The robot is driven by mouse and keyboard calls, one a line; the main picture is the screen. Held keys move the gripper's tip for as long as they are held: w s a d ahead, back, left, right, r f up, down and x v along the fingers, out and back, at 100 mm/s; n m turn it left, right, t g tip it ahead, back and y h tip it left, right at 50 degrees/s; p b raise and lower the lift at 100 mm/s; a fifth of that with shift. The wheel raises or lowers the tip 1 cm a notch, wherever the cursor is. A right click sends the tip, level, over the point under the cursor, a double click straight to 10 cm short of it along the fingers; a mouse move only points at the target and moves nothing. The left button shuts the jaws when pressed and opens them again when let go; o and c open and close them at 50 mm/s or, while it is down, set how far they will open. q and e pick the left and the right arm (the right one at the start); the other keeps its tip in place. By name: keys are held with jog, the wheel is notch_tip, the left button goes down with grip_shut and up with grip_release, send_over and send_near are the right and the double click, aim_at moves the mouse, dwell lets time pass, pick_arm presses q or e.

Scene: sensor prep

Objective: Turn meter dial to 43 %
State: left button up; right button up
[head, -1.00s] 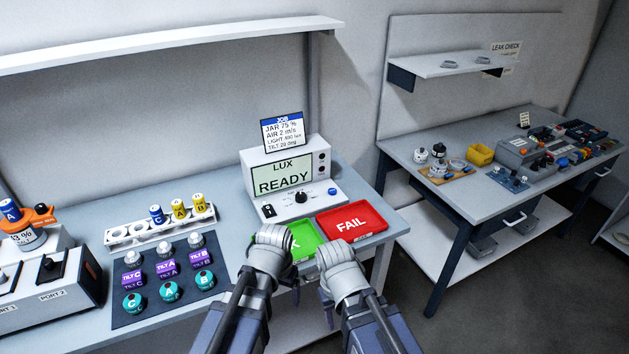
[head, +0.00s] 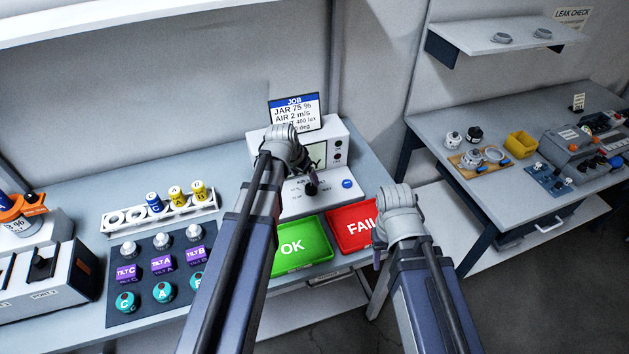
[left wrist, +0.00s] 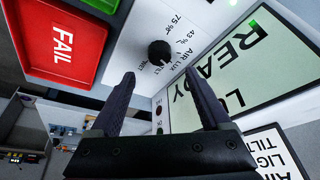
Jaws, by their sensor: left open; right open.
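The meter (head: 340,150) is a white box on the left bench with a display and a black dial (head: 311,189) on its sloped front. The display (left wrist: 240,65) shows READY. My left gripper (left wrist: 161,76) is open and empty, its fingertips apart from the dial. In the head view its arm covers part of the meter. My right gripper (head: 379,255) is empty, right of the FAIL tray.
A green OK tray (head: 313,257) and a red FAIL tray (head: 343,241) lie before the meter. A job card (head: 296,108) stands on top. A dark mat (head: 141,262) with several sensors and a white rack (head: 112,229) are left. Another bench (head: 440,180) stands right.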

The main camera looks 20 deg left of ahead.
aim_at(311, 187)
pick_arm(q)
jog(key=shift+b+x, duration=3.55)
jog(key=shift+x, duration=0.4)
jog(key=shift+s, duration=0.1)
grip_shut()
